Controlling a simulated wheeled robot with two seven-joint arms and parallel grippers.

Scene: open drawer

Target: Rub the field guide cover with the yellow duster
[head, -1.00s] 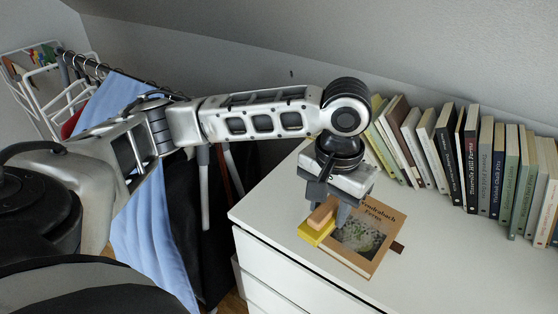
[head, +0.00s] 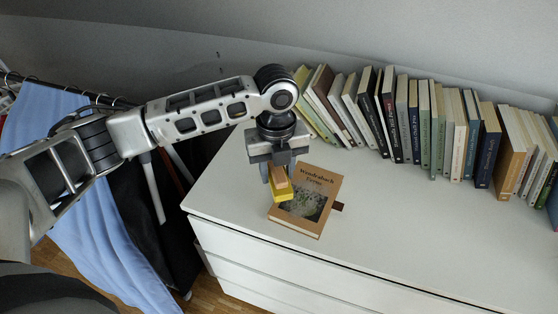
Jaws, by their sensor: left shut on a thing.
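The field guide (head: 316,183) lies flat on top of the white dresser, its tan cover up, with a title and a dark picture of a plant. The yellow duster (head: 283,195) has a wooden back and a yellow underside. My left gripper (head: 279,176) is shut on the duster and points down. The duster is at the left edge of the cover and overlaps it in the picture; I cannot tell whether it touches. My right gripper is not in view.
The white dresser (head: 230,195) has free room left and right of the book. A row of upright books (head: 412,120) stands along the wall behind. A brown tab (head: 338,206) sticks out at the book's right side. Blue cloth (head: 75,215) hangs at left.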

